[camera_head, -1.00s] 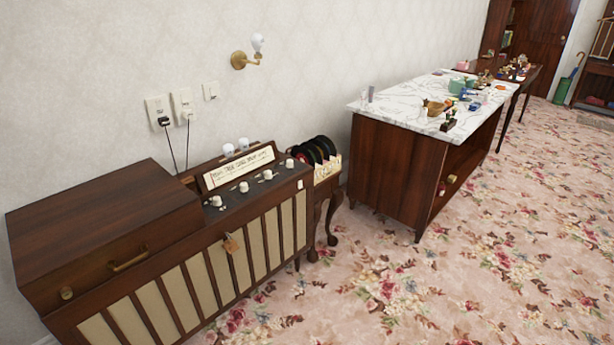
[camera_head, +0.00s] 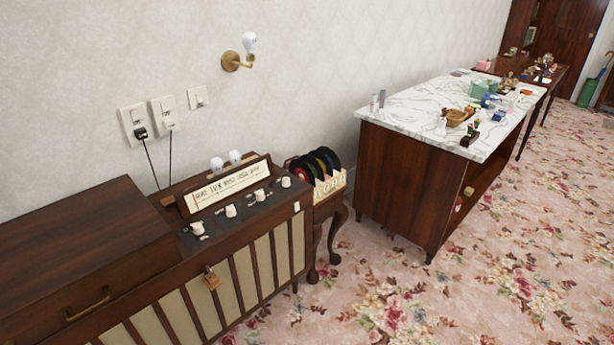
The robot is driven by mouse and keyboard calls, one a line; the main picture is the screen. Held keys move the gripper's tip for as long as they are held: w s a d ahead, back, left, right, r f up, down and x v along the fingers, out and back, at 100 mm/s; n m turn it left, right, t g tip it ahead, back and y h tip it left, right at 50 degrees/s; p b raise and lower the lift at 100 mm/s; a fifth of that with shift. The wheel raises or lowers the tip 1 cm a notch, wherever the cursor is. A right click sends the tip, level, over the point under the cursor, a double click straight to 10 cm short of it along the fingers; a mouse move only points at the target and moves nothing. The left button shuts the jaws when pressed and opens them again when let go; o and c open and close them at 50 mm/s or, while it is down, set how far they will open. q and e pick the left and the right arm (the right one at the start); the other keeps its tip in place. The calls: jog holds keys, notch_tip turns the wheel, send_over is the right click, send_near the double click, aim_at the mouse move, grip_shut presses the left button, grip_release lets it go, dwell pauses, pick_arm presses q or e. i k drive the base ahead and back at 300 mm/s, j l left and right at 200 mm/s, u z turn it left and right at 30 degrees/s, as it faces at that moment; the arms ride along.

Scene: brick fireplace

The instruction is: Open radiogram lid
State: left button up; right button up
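The radiogram (camera_head: 150,300) is a dark wooden cabinet with cream slatted panels, standing against the wall at the lower left. Its lid (camera_head: 75,245) is a raised brown box section at the left end and is shut. A brass handle (camera_head: 88,303) is on the lid's front face. To the right of the lid is a control panel (camera_head: 215,232) with several white knobs and a tuning dial (camera_head: 227,187). A small padlock-like tag (camera_head: 211,279) hangs on the front. Neither of my grippers is in view.
A small stand with records (camera_head: 318,165) is right of the radiogram. A marble-topped cabinet (camera_head: 400,185) with small items on it stands further right. Wall sockets (camera_head: 147,120) with cords and a wall lamp (camera_head: 240,55) are behind. The floral carpet (camera_head: 420,300) is clear in front.

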aim_at(63, 260)
jog(key=u, duration=1.65)
